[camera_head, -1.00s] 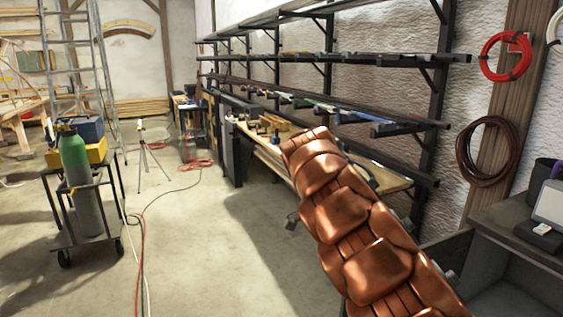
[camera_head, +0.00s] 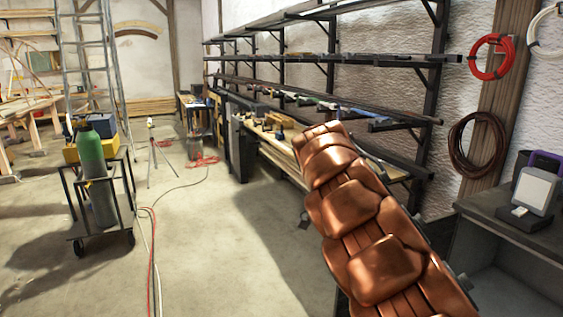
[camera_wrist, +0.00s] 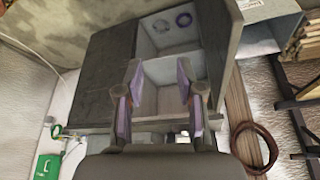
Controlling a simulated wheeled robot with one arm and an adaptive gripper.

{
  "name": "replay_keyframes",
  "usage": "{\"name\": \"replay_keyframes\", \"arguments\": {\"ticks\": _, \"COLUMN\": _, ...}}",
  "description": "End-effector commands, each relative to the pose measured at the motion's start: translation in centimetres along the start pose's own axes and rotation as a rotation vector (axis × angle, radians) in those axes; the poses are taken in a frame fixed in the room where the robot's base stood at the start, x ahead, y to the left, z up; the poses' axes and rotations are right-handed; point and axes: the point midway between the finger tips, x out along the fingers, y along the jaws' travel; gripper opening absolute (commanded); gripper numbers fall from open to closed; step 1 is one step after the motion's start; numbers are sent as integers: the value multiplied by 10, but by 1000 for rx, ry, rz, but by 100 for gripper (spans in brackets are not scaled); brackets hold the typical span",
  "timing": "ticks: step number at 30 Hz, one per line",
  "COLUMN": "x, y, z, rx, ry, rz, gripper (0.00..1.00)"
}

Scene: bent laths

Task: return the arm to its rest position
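My arm (camera_head: 352,215), with copper-coloured segmented plates, reaches up from the lower right in the head view. Its far end overlaps the wall rack and workbench in the picture. My gripper (camera_wrist: 159,80) shows in the wrist view with its two purple-grey fingers apart and nothing between them. Behind the fingers is a grey cabinet (camera_wrist: 103,70) with open pale compartments. In the head view I cannot make out the fingers.
A steel rack (camera_head: 441,75) runs along the right wall. A dark desk (camera_head: 495,215) stands close at right. A cart (camera_head: 128,205) carries a green gas cylinder (camera_head: 90,150) at left. Hoses (camera_head: 153,245) cross the floor. Open floor (camera_head: 225,255) lies between cart and arm.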

Motion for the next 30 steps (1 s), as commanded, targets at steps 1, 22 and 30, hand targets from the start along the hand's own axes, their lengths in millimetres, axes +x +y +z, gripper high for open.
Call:
{"name": "replay_keyframes", "arguments": {"ticks": 1, "x": -2, "y": 4, "z": -5, "rx": -5, "ry": 0, "rz": 0, "gripper": 37}}
{"name": "replay_keyframes", "arguments": {"ticks": 22, "x": -15, "y": 148, "z": -62, "rx": -354, "ry": -118, "rz": 14, "gripper": 37}}
{"name": "replay_keyframes", "arguments": {"ticks": 30, "x": 1, "y": 228, "z": -44, "rx": -638, "ry": -229, "rz": -17, "gripper": 37}}
